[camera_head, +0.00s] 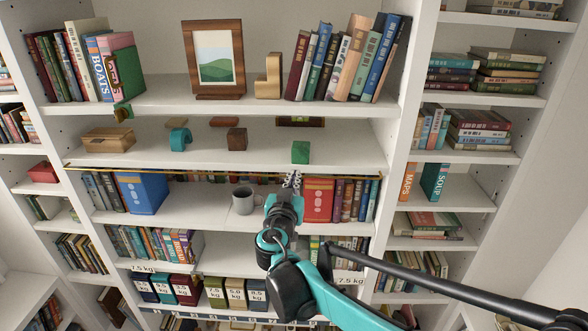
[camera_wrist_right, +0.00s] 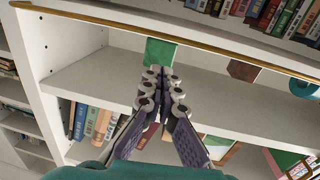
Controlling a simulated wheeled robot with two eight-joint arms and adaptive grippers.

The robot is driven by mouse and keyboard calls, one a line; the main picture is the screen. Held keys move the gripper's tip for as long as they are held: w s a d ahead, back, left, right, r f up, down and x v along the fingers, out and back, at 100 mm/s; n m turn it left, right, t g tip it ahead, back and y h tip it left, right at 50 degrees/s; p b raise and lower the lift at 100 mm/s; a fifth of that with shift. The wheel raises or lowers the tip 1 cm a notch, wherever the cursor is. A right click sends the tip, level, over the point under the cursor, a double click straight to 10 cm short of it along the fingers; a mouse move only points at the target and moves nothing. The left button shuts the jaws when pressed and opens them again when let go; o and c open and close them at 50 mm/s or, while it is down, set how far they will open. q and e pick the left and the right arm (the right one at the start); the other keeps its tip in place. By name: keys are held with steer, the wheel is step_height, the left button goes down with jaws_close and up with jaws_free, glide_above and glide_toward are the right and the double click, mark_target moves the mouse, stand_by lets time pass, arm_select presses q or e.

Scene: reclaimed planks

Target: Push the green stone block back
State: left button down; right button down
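The green stone block (camera_head: 300,152) stands on the second shelf (camera_head: 345,148) of the middle bookcase, right of centre and near the front edge. My right gripper (camera_head: 292,179) is just below and in front of it in the head view, with its fingers together and nothing visible between them. In the wrist view the green block (camera_wrist_right: 160,52) is directly beyond the fingertips (camera_wrist_right: 162,74). I cannot tell whether the tips touch it. My left gripper is not in view.
On the same shelf are a dark brown cube (camera_head: 237,139), a teal arch (camera_head: 179,139) and a wooden box (camera_head: 108,139). A gold strip (camera_head: 150,170) runs along the front below it. A grey mug (camera_head: 243,200) and a red binder (camera_head: 318,199) stand on the shelf beneath.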

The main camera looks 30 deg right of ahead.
mark_target(300, 159)
steer(key=x, duration=0.5)
steer(key=shift+w+f+b, duration=0.1)
steer(key=shift+b, duration=0.3)
steer(key=shift+w+d, duration=0.5)
steer(key=shift+b+x, duration=0.85)
steer(key=shift+x, duration=3.7)
steer(key=shift+v, duration=2)
